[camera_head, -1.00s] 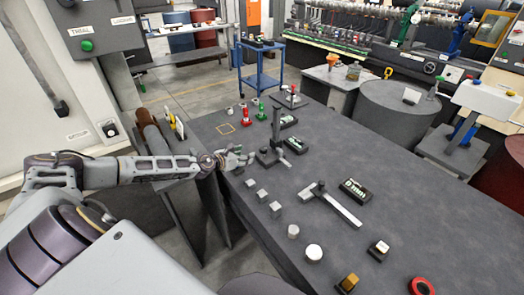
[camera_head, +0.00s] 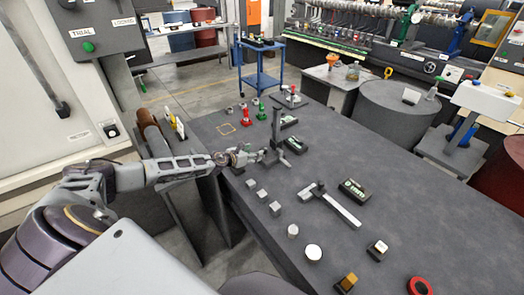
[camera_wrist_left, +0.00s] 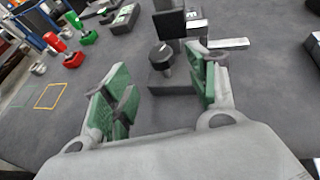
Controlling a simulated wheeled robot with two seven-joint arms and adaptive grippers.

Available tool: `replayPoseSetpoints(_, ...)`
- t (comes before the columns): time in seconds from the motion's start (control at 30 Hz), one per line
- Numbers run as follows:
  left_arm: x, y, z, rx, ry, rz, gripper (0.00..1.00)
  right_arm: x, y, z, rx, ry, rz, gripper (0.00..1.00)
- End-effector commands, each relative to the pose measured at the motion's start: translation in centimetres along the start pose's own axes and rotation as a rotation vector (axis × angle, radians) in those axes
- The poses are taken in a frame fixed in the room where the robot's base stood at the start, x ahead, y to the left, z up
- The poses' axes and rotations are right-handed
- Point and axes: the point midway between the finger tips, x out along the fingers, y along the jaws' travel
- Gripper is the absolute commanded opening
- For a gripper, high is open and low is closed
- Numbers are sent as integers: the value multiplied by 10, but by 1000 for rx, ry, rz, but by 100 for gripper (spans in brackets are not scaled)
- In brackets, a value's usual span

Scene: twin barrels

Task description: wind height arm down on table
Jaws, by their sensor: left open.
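The height gauge, a dark upright column (camera_head: 277,128) on a base, stands on the grey table (camera_head: 400,190). My left gripper (camera_head: 262,156) is at its near left side, low over the table. In the left wrist view, the left gripper (camera_wrist_left: 160,82) has its green-padded fingers spread wide apart. A dark round knob (camera_wrist_left: 161,54) on a short post shows between and slightly beyond the fingers, with a gap on each side. The gauge column (camera_wrist_left: 169,24) rises behind the knob. A pale flat piece (camera_wrist_left: 228,43) lies right of the column. My right gripper is not in view.
A red piece (camera_head: 246,115) and a green piece (camera_head: 262,112) stand behind my gripper. Small grey blocks (camera_head: 263,195) line the near edge. A caliper-like tool (camera_head: 330,204) and a small display box (camera_head: 353,190) lie to the right. The table's far right is clear.

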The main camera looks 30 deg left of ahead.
Motion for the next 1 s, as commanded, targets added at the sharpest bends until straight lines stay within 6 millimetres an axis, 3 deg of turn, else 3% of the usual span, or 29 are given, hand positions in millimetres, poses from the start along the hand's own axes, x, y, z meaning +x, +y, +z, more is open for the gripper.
replayPoseSetpoints(0.47,39,-1,0,0,-1,-1,58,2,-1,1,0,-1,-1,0)
replayPoseSetpoints(1.0,73,0,0,-1,0,0,58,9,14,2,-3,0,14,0)
